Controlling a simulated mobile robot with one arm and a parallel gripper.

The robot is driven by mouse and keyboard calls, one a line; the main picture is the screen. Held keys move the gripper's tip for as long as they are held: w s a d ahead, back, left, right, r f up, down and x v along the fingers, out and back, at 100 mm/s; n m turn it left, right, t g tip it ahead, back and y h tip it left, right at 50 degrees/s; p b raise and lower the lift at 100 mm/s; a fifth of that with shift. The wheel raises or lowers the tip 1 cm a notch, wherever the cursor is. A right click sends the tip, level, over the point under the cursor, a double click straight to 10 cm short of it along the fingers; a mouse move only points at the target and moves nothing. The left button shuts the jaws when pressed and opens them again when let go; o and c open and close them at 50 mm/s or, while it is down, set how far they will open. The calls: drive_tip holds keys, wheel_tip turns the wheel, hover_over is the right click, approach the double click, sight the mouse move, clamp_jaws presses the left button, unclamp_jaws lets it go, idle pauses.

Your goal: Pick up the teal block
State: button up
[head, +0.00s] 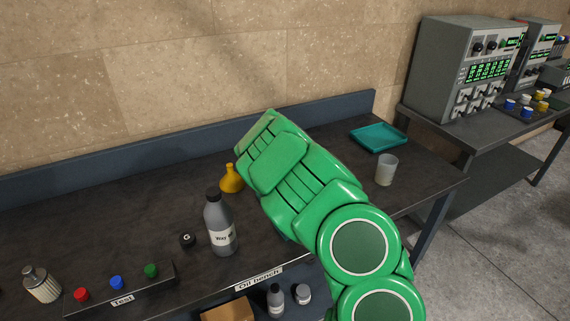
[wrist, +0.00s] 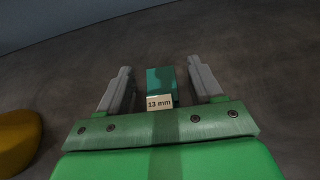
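The teal block (wrist: 161,83) shows in the wrist view, with a pale label reading "13 mm" on its near side. It stands on the dark bench top between the two grey fingers of my gripper (wrist: 162,84). The fingers are apart, with a visible gap between the block and each finger; the gap on the right looks narrower. In the head view my green arm (head: 300,185) reaches over the bench and hides the block and the fingers.
On the bench (head: 120,190) are a yellow flask (head: 231,179), a grey bottle (head: 219,225), a black cap (head: 187,240), a teal tray (head: 378,138) and a clear beaker (head: 386,170). A dark blue back rail (head: 150,156) runs along the wall. The flask's yellow body is left of my gripper in the wrist view (wrist: 18,138).

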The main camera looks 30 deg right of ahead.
clamp_jaws()
drive_tip(key=shift+r, duration=0.7)
drive_tip(key=s+a+r, duration=0.2)
drive_tip(key=s+r, duration=0.4)
drive_tip(key=s+a+r, duration=0.2)
drive_tip(key=s+r, duration=0.3)
drive_tip(key=s, duration=0.2)
drive_tip(key=shift+a+r, duration=0.25)
drive_tip(key=shift+r, duration=0.1)
